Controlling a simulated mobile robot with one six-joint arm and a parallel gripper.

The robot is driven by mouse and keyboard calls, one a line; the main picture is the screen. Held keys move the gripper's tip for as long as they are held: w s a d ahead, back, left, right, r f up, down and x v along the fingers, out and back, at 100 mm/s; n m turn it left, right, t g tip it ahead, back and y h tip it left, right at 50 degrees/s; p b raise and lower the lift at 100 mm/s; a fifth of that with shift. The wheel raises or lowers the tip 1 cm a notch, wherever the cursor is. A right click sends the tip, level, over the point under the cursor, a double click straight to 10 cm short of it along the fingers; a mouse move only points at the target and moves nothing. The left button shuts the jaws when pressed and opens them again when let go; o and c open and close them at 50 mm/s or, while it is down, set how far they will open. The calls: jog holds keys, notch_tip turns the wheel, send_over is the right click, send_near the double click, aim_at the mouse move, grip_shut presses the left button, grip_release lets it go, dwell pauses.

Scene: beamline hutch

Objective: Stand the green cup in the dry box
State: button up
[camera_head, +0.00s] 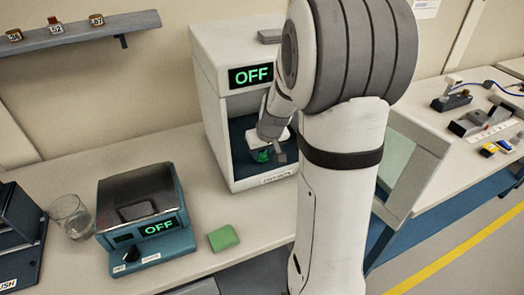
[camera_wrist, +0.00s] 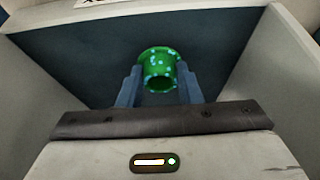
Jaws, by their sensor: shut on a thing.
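The green cup (camera_wrist: 158,70) has light speckles and sits between the two fingers of my gripper (camera_wrist: 158,88), which is shut on it. In the head view the cup (camera_head: 262,154) is at the front opening of the dry box, partly hidden by my gripper (camera_head: 270,150). The dry box (camera_head: 216,110) is a white cabinet with a dark interior and a green OFF display. Its door (camera_head: 412,160) stands open to the right. In the wrist view the dark inner walls (camera_wrist: 70,70) surround the cup. I cannot tell whether the cup touches the floor of the box.
A teal device with an OFF display (camera_head: 150,248) stands on the bench at left, beside a glass beaker (camera_head: 70,214). A green block (camera_head: 223,238) lies in front of the dry box. A shelf (camera_head: 85,32) with small bottles is on the wall.

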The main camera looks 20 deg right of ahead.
jog(key=shift+s+f, duration=0.2)
jog(key=shift+f, duration=0.45)
jog(key=shift+f, duration=0.1)
jog(key=shift+f+b, duration=0.15)
jog(key=shift+b, duration=0.15)
jog(key=o, duration=1)
jog(key=shift+r, duration=0.2)
